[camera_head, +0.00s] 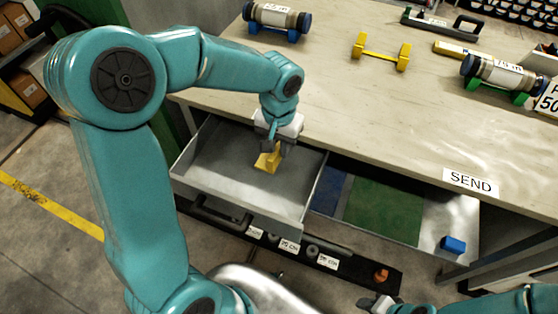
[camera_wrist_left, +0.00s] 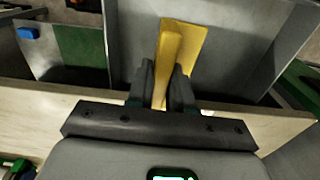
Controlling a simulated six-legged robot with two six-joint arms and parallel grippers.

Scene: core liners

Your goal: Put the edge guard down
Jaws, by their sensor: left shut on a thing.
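The edge guard (camera_head: 268,161) is a yellow angled piece. My left gripper (camera_head: 274,143) is shut on it and holds it over the open grey drawer (camera_head: 233,185) under the table's front edge. In the left wrist view the edge guard (camera_wrist_left: 188,42) stands between the two dark fingers of the left gripper (camera_wrist_left: 165,82), with the grey drawer floor behind it. I cannot tell whether its lower end touches the floor. My right gripper (camera_head: 380,304) shows only partly at the bottom edge, and its fingers are unclear.
The wooden table (camera_head: 350,110) carries a capped core liner (camera_head: 277,17) at the back, a yellow stand (camera_head: 381,52) and another liner (camera_head: 497,73) on green supports. A second tray (camera_head: 385,210) with blue and green areas and a blue block (camera_head: 453,244) lies right of the drawer.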

